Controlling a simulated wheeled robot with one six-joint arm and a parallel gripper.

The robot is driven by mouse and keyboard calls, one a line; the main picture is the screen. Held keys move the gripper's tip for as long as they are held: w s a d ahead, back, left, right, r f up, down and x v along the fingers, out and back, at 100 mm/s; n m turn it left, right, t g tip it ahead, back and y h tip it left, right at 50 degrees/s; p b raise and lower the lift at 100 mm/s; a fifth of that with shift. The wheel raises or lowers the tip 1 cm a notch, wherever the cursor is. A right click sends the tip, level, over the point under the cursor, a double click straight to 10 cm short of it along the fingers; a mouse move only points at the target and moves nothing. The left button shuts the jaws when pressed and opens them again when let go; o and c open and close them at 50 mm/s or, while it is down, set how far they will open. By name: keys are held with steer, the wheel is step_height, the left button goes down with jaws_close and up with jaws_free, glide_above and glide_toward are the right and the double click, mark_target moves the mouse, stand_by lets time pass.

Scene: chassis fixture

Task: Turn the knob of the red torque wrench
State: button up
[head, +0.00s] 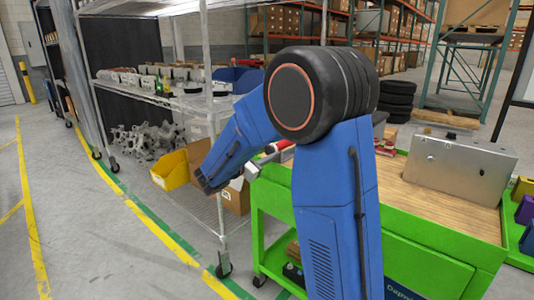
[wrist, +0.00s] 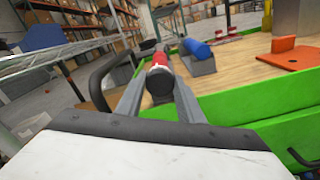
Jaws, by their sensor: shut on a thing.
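The red torque wrench (wrist: 158,62) shows in the wrist view, pointing away from me, with its dark round knob end (wrist: 160,82) facing the camera. My gripper (wrist: 159,78) has one grey finger on each side of this end and is shut on it. In the head view, a small red part of the wrench (head: 277,149) shows at the left edge of the green cart, and my gripper (head: 252,172) reaches it from the left. My own arm hides much of the wrench there, and the exact finger contact is hard to see.
The green cart (head: 440,245) carries a metal case (head: 458,168) on its wooden top. A blue cylinder (wrist: 198,48) lies on a grey holder (wrist: 200,65) beside the wrench. An orange plate (wrist: 292,58) lies further right. A wire shelf rack and yellow bin (head: 170,172) stand left.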

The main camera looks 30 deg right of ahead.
steer(key=shift+m, duration=1.7)
steer(key=o, duration=1.1)
